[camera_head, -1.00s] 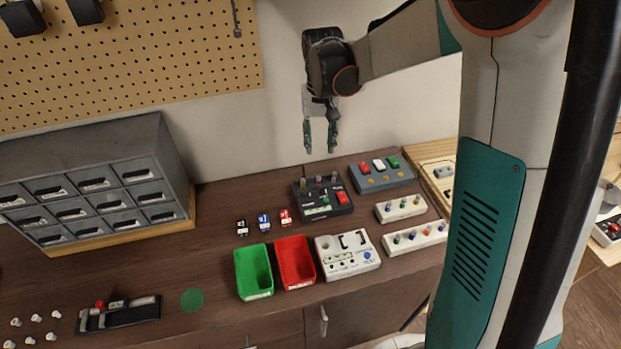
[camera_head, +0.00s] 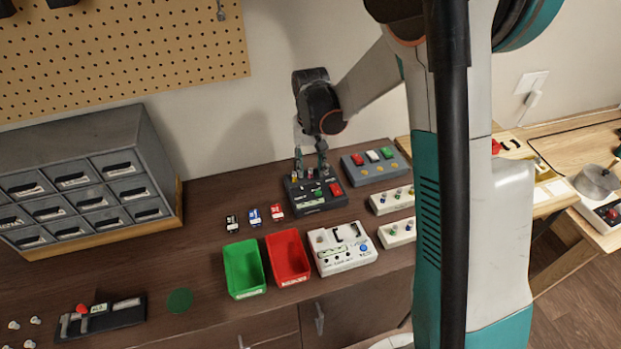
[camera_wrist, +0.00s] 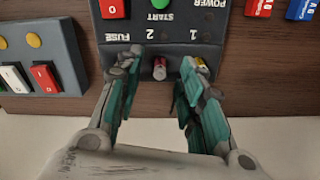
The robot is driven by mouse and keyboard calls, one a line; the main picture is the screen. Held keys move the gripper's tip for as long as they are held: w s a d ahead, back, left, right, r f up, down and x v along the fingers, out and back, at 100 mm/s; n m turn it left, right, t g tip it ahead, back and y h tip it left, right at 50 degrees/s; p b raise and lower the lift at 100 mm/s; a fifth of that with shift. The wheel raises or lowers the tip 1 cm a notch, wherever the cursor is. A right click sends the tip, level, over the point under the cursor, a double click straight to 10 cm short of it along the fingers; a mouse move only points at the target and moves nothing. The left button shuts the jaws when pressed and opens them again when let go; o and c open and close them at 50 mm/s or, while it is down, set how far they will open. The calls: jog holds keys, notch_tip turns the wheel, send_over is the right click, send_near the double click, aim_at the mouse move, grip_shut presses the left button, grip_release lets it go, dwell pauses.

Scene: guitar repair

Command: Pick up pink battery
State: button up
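A small pinkish-red upright cylinder, which looks like the pink battery (camera_wrist: 159,68), stands in the back row of a black device (camera_wrist: 158,26) with FUSE, START and POWER labels. A yellow-topped cylinder (camera_wrist: 199,63) is to its right in the wrist view, partly behind a finger. My gripper (camera_wrist: 158,85) is open and empty, with one finger on each side of the pink cylinder, apart from it. In the head view my gripper (camera_head: 311,165) points down over the back edge of the black device (camera_head: 319,206), largely hiding the cylinders there.
A grey-blue box (camera_head: 376,180) with coloured switches stands close to the right. A white device (camera_head: 342,260), a red bin (camera_head: 288,284) and a green bin (camera_head: 245,290) lie in front. Small coloured blocks (camera_head: 254,217) stand left. The wall is close behind.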

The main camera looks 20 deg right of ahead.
jog(key=shift+f, duration=0.35)
jog(key=shift+r, duration=0.1)
grip_shut()
